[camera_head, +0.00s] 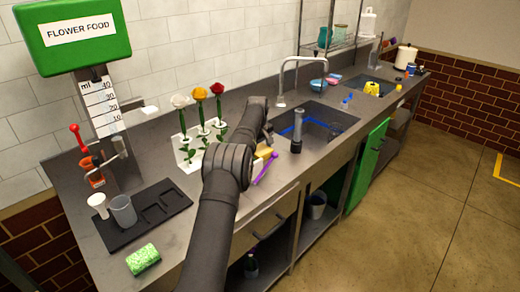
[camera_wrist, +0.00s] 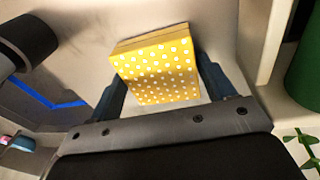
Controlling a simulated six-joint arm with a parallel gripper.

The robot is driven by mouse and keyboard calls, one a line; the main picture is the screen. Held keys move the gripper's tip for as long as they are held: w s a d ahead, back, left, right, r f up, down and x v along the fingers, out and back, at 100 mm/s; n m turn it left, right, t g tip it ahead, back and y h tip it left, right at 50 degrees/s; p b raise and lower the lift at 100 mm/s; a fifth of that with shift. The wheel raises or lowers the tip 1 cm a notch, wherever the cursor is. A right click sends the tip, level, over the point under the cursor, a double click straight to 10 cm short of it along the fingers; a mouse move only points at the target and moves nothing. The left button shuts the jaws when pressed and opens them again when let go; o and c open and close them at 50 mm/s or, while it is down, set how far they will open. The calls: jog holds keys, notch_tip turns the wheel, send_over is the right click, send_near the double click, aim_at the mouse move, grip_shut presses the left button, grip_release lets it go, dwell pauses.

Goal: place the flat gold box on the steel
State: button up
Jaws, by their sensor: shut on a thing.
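The flat gold box with white dots (camera_wrist: 155,72) sits between the two fingers of my gripper (camera_wrist: 160,78) in the wrist view, its dotted face toward the camera. My gripper is shut on it. In the head view only a small part of the gold box (camera_head: 264,152) shows beside my arm, above or at the steel counter (camera_head: 176,243), between the flower stand and the sink. My arm hides most of the gripper there. I cannot tell whether the box touches the steel.
A white stand (camera_head: 188,158) holds several roses left of my arm. A dark cylinder (camera_head: 297,130) stands by the sink (camera_head: 330,118) on the right. A purple object (camera_head: 266,169) lies near the counter's front edge. A black tray (camera_head: 143,214) with cups is at left.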

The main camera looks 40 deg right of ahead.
aim_at(261, 149)
jog(key=o, duration=1.1)
jog(key=shift+f, duration=0.15)
jog(key=r, duration=0.4)
jog(key=a+r, duration=0.1)
jog(key=r, duration=0.3)
jog(key=s+r, duration=0.1)
jog(key=r, duration=0.3)
jog(key=shift+a+r, duration=0.1)
jog(key=shift+a, duration=0.25)
jog(key=f, duration=0.4)
jog(key=d+f, duration=0.1)
jog(key=f, duration=0.3)
jog(key=w+f, duration=0.1)
jog(key=f, duration=0.3)
jog(key=shift+d, duration=0.4)
jog(key=shift+r, duration=1.9)
